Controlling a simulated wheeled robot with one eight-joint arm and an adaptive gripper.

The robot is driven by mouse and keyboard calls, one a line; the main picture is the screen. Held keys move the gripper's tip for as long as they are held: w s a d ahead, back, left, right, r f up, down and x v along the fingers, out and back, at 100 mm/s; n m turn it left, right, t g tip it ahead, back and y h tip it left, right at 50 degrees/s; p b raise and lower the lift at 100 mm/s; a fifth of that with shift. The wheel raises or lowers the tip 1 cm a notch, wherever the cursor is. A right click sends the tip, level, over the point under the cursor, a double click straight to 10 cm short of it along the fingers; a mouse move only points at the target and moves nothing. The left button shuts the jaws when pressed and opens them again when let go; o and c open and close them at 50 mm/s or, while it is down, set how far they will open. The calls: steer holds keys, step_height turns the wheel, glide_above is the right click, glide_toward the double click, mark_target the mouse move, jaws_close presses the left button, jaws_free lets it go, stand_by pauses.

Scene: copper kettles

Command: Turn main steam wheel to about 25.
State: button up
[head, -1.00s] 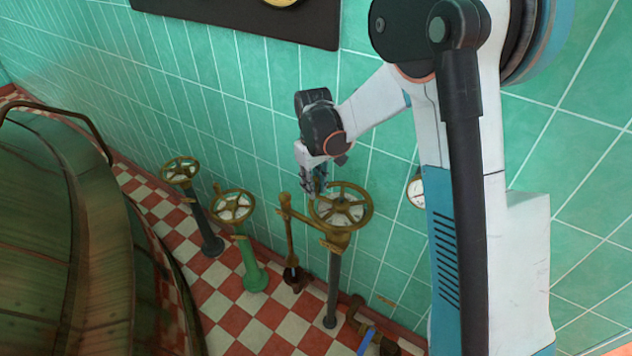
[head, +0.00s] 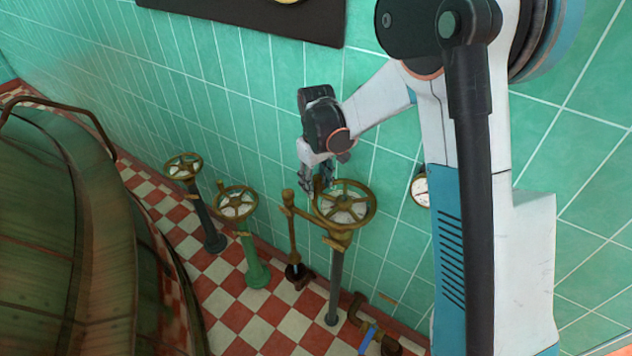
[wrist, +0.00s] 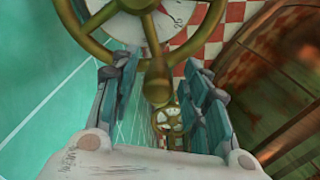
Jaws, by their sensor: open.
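The nearest brass handwheel (head: 373,207) sits on a dark post over a pale dial; I take it for the main steam wheel. My gripper (head: 319,188) points down at the wheel's left far rim in the head view.
Two more handwheels stand to the left, one on a green post (head: 252,262) and one on a dark post (head: 207,228). A brass lever (head: 291,228) stands just left of the near wheel. A tiled wall is behind, a large copper kettle (head: 45,230) at left.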

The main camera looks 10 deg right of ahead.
step_height(320, 180, up, 12)
steer(key=shift+f, duration=0.1)
stand_by(0.4)
steer(key=shift+s, duration=0.1)
steer(key=s+d+r+m+t, duration=0.1)
steer(key=s+d+r+t, duration=0.1)
steer(key=s+r, duration=0.3)
steer(key=s+d+r+m+t, duration=0.1)
steer(key=s+d+r, duration=0.25)
steer(key=s, duration=0.45)
steer(key=s+d+f+m+t, duration=0.1)
steer(key=s+m+t, duration=0.2)
steer(key=s, duration=0.9)
steer(key=shift+s+d+f+t, duration=0.25)
steer(key=shift+d+f+t, duration=0.15)
steer(key=shift+t, duration=0.2)
